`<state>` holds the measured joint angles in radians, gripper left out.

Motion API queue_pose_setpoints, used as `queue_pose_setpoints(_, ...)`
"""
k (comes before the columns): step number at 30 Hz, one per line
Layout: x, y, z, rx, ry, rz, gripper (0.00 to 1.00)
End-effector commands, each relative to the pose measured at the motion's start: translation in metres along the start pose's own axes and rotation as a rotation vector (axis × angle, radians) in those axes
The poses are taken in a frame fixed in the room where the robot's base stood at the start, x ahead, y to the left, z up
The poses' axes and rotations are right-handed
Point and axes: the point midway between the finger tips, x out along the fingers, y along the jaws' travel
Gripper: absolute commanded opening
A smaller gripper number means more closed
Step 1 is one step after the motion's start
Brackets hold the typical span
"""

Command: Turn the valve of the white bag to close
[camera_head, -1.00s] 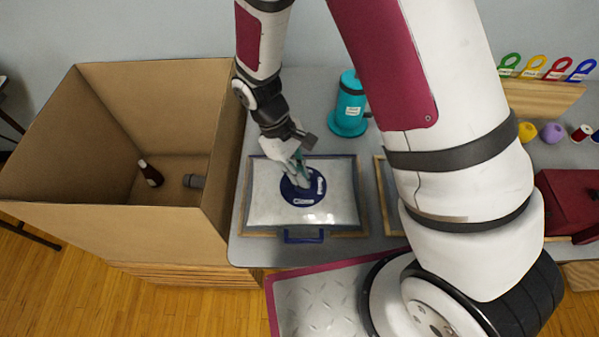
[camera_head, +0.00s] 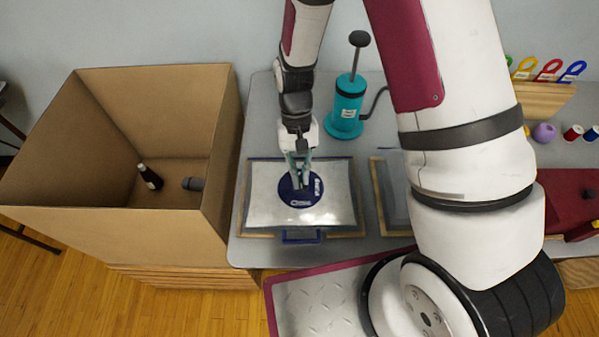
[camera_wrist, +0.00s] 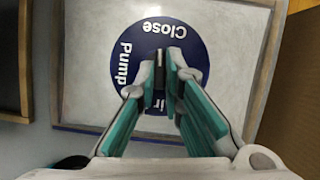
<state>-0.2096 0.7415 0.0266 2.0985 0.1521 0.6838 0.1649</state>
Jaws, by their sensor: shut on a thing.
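The white bag (camera_head: 258,210) lies flat in a wooden frame on the grey table, left of centre in the head view. It also fills most of the wrist view (camera_wrist: 85,55). A round dark blue valve dial (camera_head: 314,196) sits on the bag, with white lettering; the words "Close" and "Pump" are readable on the dial (camera_wrist: 190,32) in the wrist view. My gripper (camera_wrist: 162,75) points down at the middle of the dial, its fingers shut on the valve's dark upright handle (camera_wrist: 158,60). The fingers hide part of the handle and of a third word.
A teal pump (camera_head: 347,105) with a black handle and hose stands behind the bag. A large open cardboard box (camera_head: 105,225) holding a dark bottle (camera_head: 150,177) is at left. A second framed panel (camera_head: 394,190) lies at right, partly behind my arm.

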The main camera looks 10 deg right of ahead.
Motion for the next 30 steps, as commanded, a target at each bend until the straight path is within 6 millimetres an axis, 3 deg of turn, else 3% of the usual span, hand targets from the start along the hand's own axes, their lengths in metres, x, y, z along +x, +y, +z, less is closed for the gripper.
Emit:
queue_pose_setpoints(10, 0.0001, 0.0013, 0.0003, 0.109, 0.0, -0.045, 0.0)
queue_pose_setpoints(25, 0.0002, 0.0013, 0.0, 0.122, 0.0, -0.05, 0.0)
queue_pose_setpoints(26, 0.0002, 0.0013, 0.0, 0.121, 0.0, -0.05, 0.15)
queue_pose_setpoints(27, 0.0002, 0.0013, 0.0, 0.121, 0.0, -0.05, 0.25)
queue_pose_setpoints(28, 0.0002, 0.0013, 0.0, 0.121, 0.0, -0.05, 0.29)
queue_pose_setpoints(30, 0.0002, 0.0013, 0.0, 0.121, 0.0, -0.05, 0.29)
